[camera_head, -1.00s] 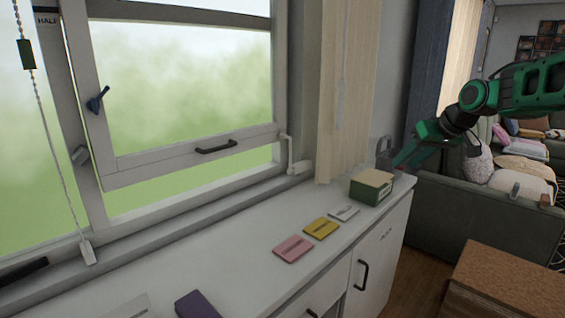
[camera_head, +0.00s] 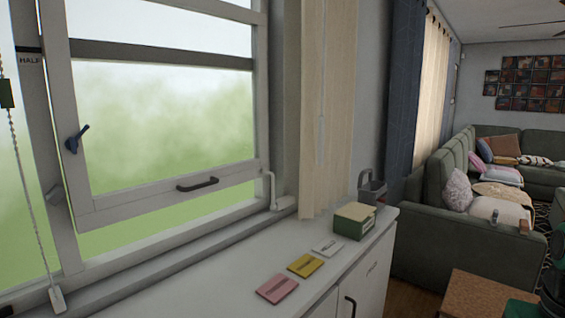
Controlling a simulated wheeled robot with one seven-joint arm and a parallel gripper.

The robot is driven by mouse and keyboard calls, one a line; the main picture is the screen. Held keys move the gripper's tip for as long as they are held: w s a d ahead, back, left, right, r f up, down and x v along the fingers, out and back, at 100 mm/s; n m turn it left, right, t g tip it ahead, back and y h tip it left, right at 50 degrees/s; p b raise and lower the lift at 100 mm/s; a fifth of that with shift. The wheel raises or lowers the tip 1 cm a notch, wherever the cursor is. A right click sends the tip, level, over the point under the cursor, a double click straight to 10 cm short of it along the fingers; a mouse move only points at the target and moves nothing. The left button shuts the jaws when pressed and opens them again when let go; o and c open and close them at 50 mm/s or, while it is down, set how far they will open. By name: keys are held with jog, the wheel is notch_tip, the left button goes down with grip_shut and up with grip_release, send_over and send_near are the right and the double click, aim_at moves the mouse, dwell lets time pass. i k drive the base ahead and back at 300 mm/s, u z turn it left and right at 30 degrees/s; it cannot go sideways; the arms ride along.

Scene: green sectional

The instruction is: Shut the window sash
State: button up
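The window sash (camera_head: 140,203) is a white frame with a black pull handle (camera_head: 197,184) on its bottom rail. It stands raised, with an open gap showing green outside between its bottom rail and the sill (camera_head: 185,239). A blue lever (camera_head: 76,138) sits on the sash's left side. A white bent bar (camera_head: 271,189) stands at the lower right corner of the window. My gripper is out of view; only dark and green parts of my arm show at the lower right edge.
The white counter (camera_head: 225,280) below the window holds pink (camera_head: 277,288), yellow (camera_head: 305,265) and white (camera_head: 327,247) cards, a green box (camera_head: 354,221) and a grey caddy (camera_head: 372,188). A beaded cord (camera_head: 35,200) hangs at left. A brown-topped table (camera_head: 485,297) and sofa (camera_head: 430,245) stand right.

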aim_at(90, 213)
jog(key=k, duration=0.45)
jog(key=u, duration=0.3)
jog(key=i, duration=1.15)
jog(key=u, duration=0.45)
